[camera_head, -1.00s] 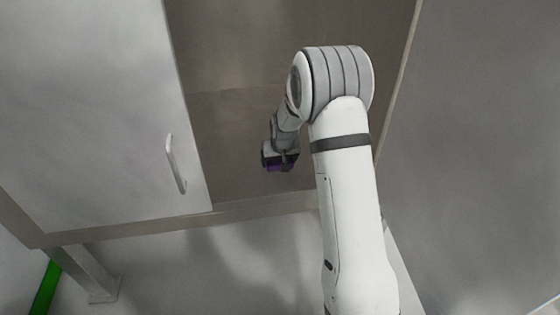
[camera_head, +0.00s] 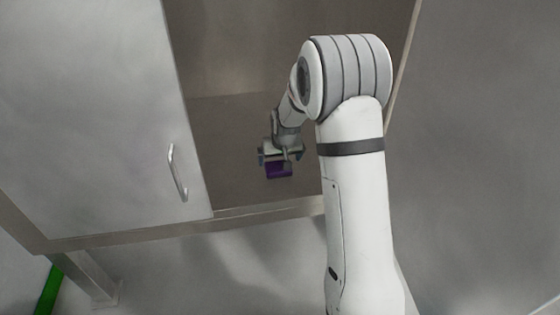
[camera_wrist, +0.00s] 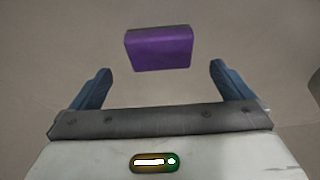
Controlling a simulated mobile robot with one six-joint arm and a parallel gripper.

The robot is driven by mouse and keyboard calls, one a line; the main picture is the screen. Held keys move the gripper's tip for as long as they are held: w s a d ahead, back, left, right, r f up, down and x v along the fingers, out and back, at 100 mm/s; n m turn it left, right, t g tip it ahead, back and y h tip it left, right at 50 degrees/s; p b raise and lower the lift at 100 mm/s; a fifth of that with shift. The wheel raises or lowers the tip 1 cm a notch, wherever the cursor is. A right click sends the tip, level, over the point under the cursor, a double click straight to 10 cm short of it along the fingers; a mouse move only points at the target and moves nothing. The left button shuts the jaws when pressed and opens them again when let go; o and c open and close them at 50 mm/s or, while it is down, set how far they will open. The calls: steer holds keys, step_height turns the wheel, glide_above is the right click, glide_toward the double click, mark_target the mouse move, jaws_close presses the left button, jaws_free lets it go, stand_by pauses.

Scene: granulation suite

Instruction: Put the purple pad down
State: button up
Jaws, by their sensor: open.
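The purple pad (camera_head: 279,171) is a small block on the floor of the open cabinet (camera_head: 228,131). In the wrist view the purple pad (camera_wrist: 160,49) lies ahead of the fingertips and between their lines, with a gap to each finger. The pad's underside is hidden.
A metal door with a handle (camera_head: 177,172) covers the left of the cabinet. A large grey panel (camera_head: 470,150) stands at the right. The cabinet's front edge (camera_head: 265,213) runs below the pad. Bare floor surrounds the pad in the wrist view.

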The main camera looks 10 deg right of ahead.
steer(key=s+r+g+p, duration=0.1)
steer(key=s+r, duration=1.1)
steer(key=s, duration=0.4)
steer(key=s+r+g, duration=0.1)
steer(key=s+g, duration=0.1)
steer(key=s, duration=1.6)
steer(key=shift+s+d+r, duration=0.15)
steer(key=shift+s+r, duration=0.2)
steer(key=shift+r, duration=0.05)
step_height(320, 180, up, 33)
steer(key=t+p, duration=0.1)
steer(key=p, duration=2.9)
steer(key=shift+s+r, duration=0.15)
